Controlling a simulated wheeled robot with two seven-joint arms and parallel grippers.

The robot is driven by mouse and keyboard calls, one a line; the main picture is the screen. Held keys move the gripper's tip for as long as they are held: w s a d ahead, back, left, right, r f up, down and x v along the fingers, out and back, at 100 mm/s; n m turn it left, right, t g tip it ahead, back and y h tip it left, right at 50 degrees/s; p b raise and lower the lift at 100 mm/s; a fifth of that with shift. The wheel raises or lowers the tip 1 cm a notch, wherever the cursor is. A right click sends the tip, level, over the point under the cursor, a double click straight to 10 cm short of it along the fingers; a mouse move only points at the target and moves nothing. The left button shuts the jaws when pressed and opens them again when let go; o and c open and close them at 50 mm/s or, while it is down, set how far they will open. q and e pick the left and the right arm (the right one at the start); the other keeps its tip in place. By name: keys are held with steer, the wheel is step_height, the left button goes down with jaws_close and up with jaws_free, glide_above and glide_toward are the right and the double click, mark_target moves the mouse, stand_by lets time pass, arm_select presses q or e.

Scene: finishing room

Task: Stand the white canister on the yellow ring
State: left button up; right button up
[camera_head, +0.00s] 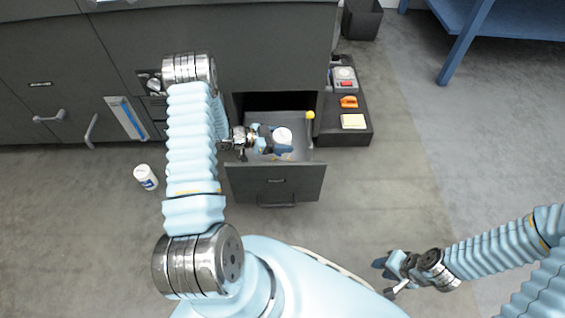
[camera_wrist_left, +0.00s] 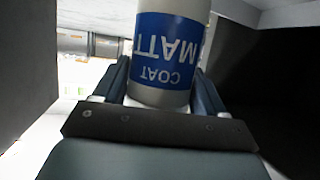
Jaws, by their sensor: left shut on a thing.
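My left gripper (camera_head: 275,140) reaches into the open drawer (camera_head: 262,182) and is shut on a white canister (camera_head: 283,135). I see the canister's pale round top from above, so it looks upright. In the left wrist view the canister (camera_wrist_left: 165,95) sits between the two fingers and has a blue label reading "MATT COAT". Small yellow marks (camera_head: 275,158) show on the drawer floor near the canister; I cannot tell whether they are the yellow ring. I cannot tell whether the canister touches the drawer floor. My right gripper (camera_head: 381,268) hangs away from the drawer, above the floor; its fingers are too small to judge.
Another white canister (camera_head: 146,177) with a blue label is on the floor at left.

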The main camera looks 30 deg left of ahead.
arm_select(q)
step_height(320, 180, down, 8)
steer(key=shift+r+b, duration=0.2)
steer(key=shift+b, duration=0.4)
steer(key=shift+f, duration=0.15)
steer(key=o, duration=0.8)
steer(key=shift+f, duration=0.1)
steer(key=o, duration=0.5)
steer(key=shift+r, duration=0.35)
steer(key=v, duration=0.7)
steer(key=shift+s+a+f+p, duration=0.1)
steer(key=shift+s+a+p, duration=0.15)
steer(key=shift+p, duration=0.15)
